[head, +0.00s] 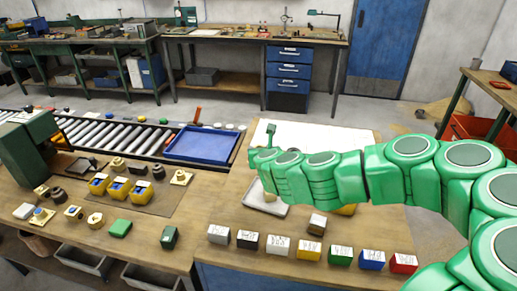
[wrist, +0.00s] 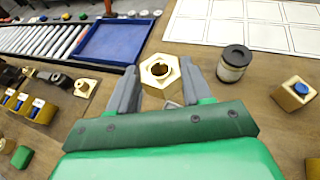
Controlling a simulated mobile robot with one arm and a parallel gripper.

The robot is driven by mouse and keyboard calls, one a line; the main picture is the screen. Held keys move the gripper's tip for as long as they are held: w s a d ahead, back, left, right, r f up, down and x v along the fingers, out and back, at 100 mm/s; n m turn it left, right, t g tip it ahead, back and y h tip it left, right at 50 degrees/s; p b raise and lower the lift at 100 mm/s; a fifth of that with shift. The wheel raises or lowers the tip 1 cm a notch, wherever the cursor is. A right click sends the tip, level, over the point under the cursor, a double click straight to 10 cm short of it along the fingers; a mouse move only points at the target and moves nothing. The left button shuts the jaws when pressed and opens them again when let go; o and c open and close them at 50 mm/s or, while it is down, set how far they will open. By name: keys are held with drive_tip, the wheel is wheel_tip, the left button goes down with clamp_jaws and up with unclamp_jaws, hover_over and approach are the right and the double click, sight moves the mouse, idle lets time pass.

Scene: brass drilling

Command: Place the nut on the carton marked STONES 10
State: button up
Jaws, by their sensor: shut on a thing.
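In the wrist view a brass hexagonal nut (wrist: 160,68) with a dark round hole sits between the fingertips of my gripper (wrist: 158,76). The gripper is shut on it and holds it above the wooden bench. In the head view my green arm reaches left across the bench, and the nut cannot be made out there. A row of small labelled cartons stands along the front of the bench: grey (head: 218,234), black (head: 247,240), white (head: 279,246), yellow (head: 306,250), green (head: 341,255), blue (head: 372,260) and red (head: 403,264). Their writing is too small to read.
A pale tray (head: 272,208) lies partly under my arm. A brown block (head: 317,224) stands behind the cartons. A blue tray (wrist: 112,42) lies left of the nut. A dark-lidded jar (wrist: 233,65) and a brass block with a blue top (wrist: 294,94) stand right.

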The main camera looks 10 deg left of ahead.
drive_tip(key=shift+s+d+r, duration=0.15)
drive_tip(key=shift+s+r, duration=0.05)
drive_tip(key=shift+s, duration=0.15)
